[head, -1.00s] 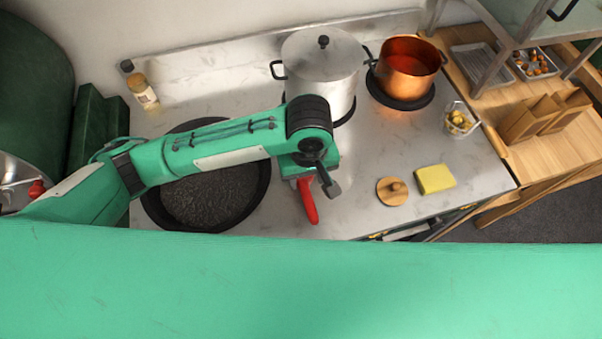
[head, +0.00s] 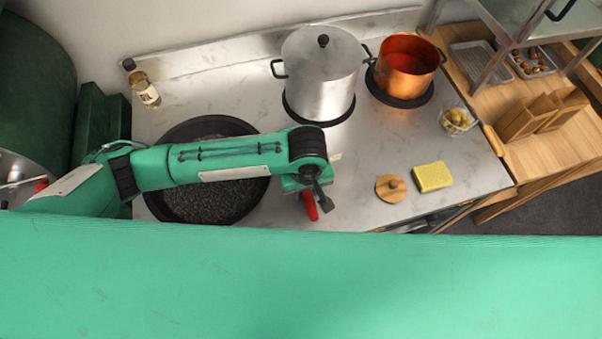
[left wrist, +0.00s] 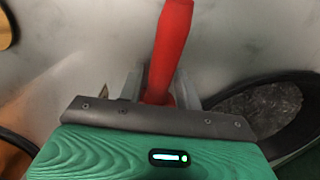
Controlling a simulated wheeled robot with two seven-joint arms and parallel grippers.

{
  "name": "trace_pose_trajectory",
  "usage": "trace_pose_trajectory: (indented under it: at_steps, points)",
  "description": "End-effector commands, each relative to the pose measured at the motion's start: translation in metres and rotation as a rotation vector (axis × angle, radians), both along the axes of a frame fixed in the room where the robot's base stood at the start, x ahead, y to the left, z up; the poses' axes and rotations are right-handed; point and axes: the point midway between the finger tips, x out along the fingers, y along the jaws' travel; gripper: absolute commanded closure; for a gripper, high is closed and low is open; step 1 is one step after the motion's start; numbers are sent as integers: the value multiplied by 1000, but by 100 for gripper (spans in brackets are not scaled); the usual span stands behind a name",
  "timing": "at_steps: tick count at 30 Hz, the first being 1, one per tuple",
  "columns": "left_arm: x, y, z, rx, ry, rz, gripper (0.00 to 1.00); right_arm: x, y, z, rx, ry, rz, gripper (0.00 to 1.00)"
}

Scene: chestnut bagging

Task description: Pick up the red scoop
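The red scoop lies on the pale counter (head: 360,205), and the end of its red handle (head: 311,206) shows just below my left gripper (head: 312,192) in the head view. In the left wrist view, the red handle (left wrist: 171,45) runs down between the two grey fingers of my left gripper (left wrist: 158,88). The fingers stand apart, one on each side of the handle, with what looks like a narrow gap. Contact is hard to judge. The rest of the scoop is hidden by the gripper and wrist. My right gripper is not in view.
A dark pan (head: 240,205) lies under my left forearm. A steel pot (head: 318,85) and copper pot (head: 408,65) stand behind. A round wooden lid (head: 390,188) and yellow sponge (head: 433,177) lie to the right. Between them and the gripper the counter is clear.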

Motion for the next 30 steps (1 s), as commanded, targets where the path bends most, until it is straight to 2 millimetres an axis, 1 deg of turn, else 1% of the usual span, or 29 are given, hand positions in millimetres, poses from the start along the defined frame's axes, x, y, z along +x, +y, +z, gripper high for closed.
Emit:
trace_pose_trajectory:
  at_steps: [1,3,5,14,19,23,26,29,30]
  points:
    - [0,0,0,0,0,0,76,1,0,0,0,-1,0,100]
    - [0,0,0,0,0,0,90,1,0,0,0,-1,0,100]
    - [0,0,0,0,0,0,100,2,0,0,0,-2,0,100]
    - [0,0,2,-1,0,0,100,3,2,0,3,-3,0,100]
    - [0,-1,11,-2,-1,-1,100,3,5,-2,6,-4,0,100]
    - [1,-1,30,-2,-3,-2,100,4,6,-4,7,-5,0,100]
    - [1,-2,54,-5,-4,-2,100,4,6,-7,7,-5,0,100]
    - [1,-2,85,-7,-5,-3,100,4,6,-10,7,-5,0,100]
    - [1,-2,98,-7,-5,-2,100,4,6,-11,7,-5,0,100]
